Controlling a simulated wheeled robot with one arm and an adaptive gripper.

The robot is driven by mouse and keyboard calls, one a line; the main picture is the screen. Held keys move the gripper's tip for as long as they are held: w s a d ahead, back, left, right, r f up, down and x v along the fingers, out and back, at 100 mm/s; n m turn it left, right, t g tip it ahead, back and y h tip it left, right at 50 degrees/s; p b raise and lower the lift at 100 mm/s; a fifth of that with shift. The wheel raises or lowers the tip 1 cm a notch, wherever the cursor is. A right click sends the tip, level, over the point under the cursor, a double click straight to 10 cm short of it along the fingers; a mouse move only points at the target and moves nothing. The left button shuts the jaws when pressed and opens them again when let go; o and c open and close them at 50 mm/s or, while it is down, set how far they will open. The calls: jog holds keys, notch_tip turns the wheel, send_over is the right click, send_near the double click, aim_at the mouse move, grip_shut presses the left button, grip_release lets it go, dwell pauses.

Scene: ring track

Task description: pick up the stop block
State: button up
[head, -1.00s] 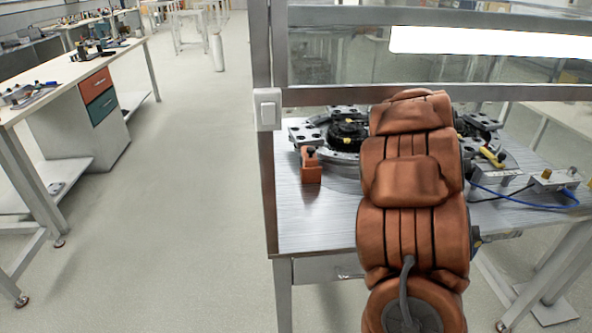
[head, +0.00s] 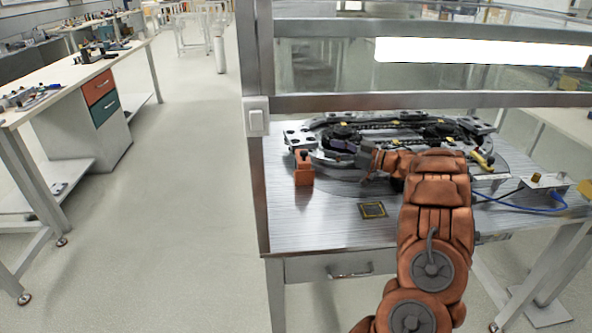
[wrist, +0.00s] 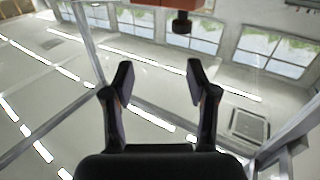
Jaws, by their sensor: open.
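The stop block, an orange block with a dark knob on top (head: 303,172), stands upright at the left front of the ring track (head: 318,152) on the metal table (head: 325,225). In the wrist view, the block (wrist: 172,4) shows upside down at the top edge, partly cut off, its dark knob (wrist: 182,23) pointing down. My gripper (wrist: 160,82) is open and empty, its two fingers apart, with the block beyond the fingertips. In the head view, my gripper is small and dark against the track, to the right of the block and apart from it.
A square marked plate (head: 373,210) lies on the clear front of the table. A post with a white switch box (head: 257,122) rises at the left table edge. A connector box with a blue cable (head: 545,182) is at the right. The left aisle is free.

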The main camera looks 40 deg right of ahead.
aim_at(309, 161)
jog(key=shift+g+y, duration=0.3)
jog(key=shift+y, duration=0.4)
jog(key=shift+w+a+f+p, duration=0.25)
jog(key=shift+w+a+f, duration=0.05)
jog(key=shift+w+a, duration=0.65)
jog(key=shift+w+a+f+p, duration=0.25)
jog(key=shift+w+a, duration=0.55)
jog(key=shift+w, duration=0.2)
jog(key=shift+w+a+f+p, duration=0.2)
jog(key=shift+w+a+f, duration=0.1)
jog(key=shift+w+a, duration=0.65)
jog(key=shift+n, duration=0.3)
grip_shut()
